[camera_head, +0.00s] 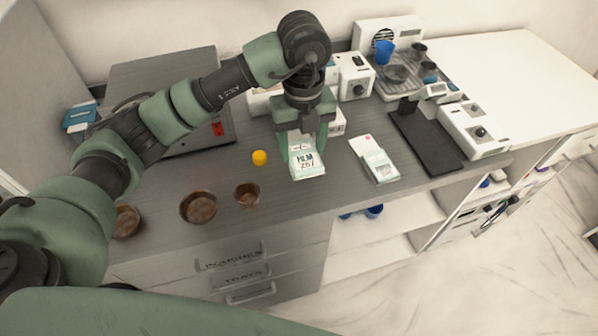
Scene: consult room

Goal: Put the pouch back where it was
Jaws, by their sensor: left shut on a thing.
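My left gripper (304,145) reaches down over the grey counter (225,175) and is shut on a small white-and-pale-green pouch (307,167) with dark printing on its front. The pouch hangs below the fingers, close to the counter top; I cannot tell whether it touches. A second, similar white-and-green packet (375,160) lies on the counter to its right, apart from it. My right gripper is not in view.
A small yellow item (259,157) and brown bowls (198,207) are left of the pouch. A black-topped device (425,140) stands to the right. A white machine with a blue cup (384,51) is at the back. Bare counter lies between pouch and packet.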

